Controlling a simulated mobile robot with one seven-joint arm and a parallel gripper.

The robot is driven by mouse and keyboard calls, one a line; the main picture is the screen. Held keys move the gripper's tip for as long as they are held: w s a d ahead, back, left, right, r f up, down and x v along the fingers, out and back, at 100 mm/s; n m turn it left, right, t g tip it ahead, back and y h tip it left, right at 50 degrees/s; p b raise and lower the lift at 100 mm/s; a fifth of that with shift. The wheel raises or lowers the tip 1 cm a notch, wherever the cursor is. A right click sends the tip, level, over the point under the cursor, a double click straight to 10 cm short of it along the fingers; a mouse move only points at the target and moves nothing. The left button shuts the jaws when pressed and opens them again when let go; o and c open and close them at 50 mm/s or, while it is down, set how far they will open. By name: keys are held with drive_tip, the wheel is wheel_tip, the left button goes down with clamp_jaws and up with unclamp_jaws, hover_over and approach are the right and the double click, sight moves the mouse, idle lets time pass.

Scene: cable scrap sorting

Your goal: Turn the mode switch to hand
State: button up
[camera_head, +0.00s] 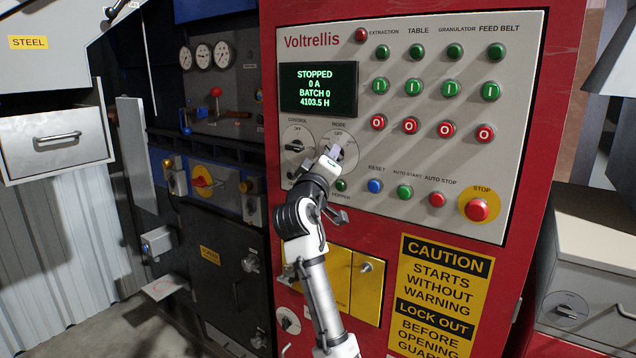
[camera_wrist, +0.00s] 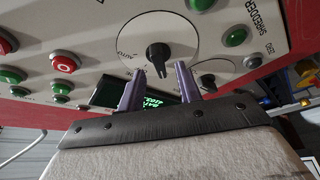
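The mode switch is a black knob on a round white dial. In the wrist view the knob (camera_wrist: 157,55) stands nearly upright in the picture, with its narrow end towards my fingers. In the head view the MODE dial (camera_head: 346,143) is partly covered by my gripper (camera_head: 333,152). My gripper in the wrist view (camera_wrist: 160,68) is open, with purple-grey fingers spread either side of the knob's narrow end. I cannot tell whether they touch it. Nothing is held.
The CONTROL switch (camera_head: 298,144) is close at the left of MODE. The display (camera_head: 319,88) above reads STOPPED. RESET (camera_head: 375,186), a dark green button (camera_head: 341,185) and the red STOP button (camera_head: 476,209) are below and right. A yellow plate (camera_head: 367,290) is lower down.

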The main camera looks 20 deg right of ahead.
drive_tip(key=b+v, duration=0.3)
drive_tip(key=v, duration=0.8)
drive_tip(key=shift+s+a+f+b, duration=0.2)
drive_tip(key=shift+s+b, duration=0.05)
drive_tip(key=shift+b, duration=0.05)
